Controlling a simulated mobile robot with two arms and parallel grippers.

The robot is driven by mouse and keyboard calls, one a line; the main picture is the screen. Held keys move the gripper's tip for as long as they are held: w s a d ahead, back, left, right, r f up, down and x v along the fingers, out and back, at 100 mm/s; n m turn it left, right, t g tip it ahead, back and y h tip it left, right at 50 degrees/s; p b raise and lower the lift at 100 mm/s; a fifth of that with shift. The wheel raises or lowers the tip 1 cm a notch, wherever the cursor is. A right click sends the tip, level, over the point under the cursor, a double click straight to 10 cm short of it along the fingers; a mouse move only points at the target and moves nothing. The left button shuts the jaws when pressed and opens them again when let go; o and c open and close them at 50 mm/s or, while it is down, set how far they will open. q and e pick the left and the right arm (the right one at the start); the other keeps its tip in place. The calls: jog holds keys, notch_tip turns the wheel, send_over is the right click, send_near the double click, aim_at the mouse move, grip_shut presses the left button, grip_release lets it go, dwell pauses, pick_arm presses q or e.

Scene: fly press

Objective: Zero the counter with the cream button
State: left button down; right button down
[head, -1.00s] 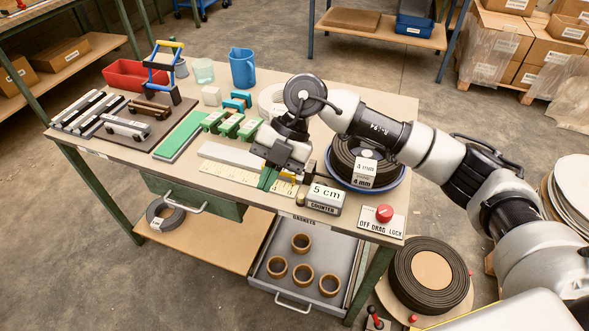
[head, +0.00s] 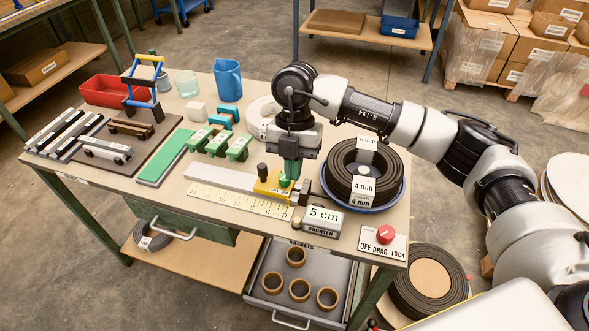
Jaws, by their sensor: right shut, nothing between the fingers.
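The counter (head: 322,220) is a grey box near the front edge of the bench, with a display reading "5 cm". A small cream-tan button (head: 297,223) shows at its left end. My right gripper (head: 287,183) points down with its green fingers shut and empty. It is behind and left of the counter, over or beside the yellow block at the ruler's end, and appears apart from the button. Whether the fingertips touch the yellow block I cannot tell. My left gripper is not in view.
The yellow block (head: 268,186) with a black knob sits by the ruler (head: 235,199). A coiled black strip lies in a blue dish (head: 361,206) to the right. A red knob (head: 385,234) stands on the OFF-DRAG-LOCK plate. Green blocks (head: 217,143) stand left of the gripper.

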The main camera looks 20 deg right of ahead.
aim_at(296, 220)
jog(key=x, duration=0.6)
jog(key=p+x, duration=0.1)
jog(key=x, duration=0.2)
jog(key=shift+d+f, duration=0.2)
jog(key=shift+f, duration=0.2)
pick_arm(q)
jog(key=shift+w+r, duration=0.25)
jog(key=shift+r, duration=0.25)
pick_arm(e)
jog(key=shift+d+f, duration=0.1)
jog(key=shift+f, duration=0.55)
